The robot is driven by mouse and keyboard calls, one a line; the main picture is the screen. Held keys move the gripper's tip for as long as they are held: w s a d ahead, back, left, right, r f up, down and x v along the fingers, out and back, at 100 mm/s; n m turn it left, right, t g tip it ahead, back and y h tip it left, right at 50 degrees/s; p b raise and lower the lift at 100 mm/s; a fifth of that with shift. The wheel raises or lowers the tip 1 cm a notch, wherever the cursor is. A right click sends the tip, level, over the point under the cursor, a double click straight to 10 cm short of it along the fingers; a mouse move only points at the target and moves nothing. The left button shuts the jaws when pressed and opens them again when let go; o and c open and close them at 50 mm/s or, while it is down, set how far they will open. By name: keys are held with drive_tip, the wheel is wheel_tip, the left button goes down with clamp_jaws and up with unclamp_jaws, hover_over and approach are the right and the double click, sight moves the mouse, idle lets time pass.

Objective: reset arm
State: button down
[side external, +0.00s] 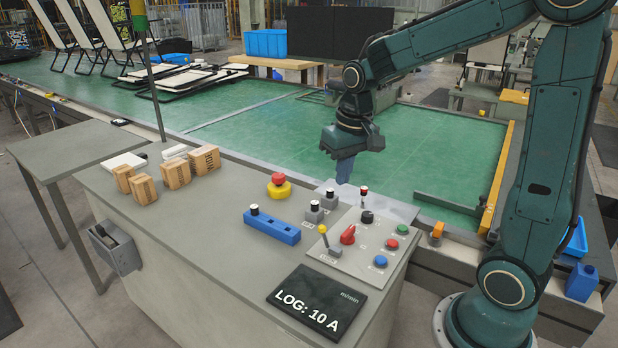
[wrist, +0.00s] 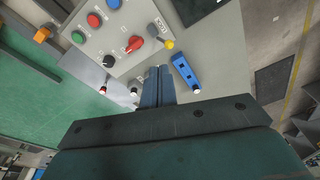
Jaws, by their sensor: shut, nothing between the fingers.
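My gripper (side external: 345,170) hangs from the teal arm in the side view, pointing down above the back edge of the grey control cabinet. Its fingers are together and hold nothing. In the wrist view the shut blue-grey fingers (wrist: 158,84) point toward the control panel (wrist: 148,14). The panel carries a red selector knob (side external: 348,234), a yellow-tipped lever (side external: 323,230), a black knob (side external: 367,216), and green (side external: 402,230), red (side external: 391,244) and blue (side external: 380,261) buttons. The fingers appear apart from all of these.
Behind is a green work surface (side external: 440,150), with folding loungers (side external: 110,30) far left.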

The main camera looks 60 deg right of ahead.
drive_tip(key=s+a+r+n+t, duration=0.2)
drive_tip(key=s+a+r, duration=0.1)
drive_tip(key=s, duration=0.5)
drive_tip(key=s+a+r+n+t, duration=0.2)
drive_tip(key=s+a, duration=0.3)
drive_tip(key=s, duration=0.3)
drive_tip(key=shift+a+r, duration=0.3)
drive_tip(key=shift+r, duration=0.2)
drive_tip(key=c, duration=2.2)
unclamp_jaws()
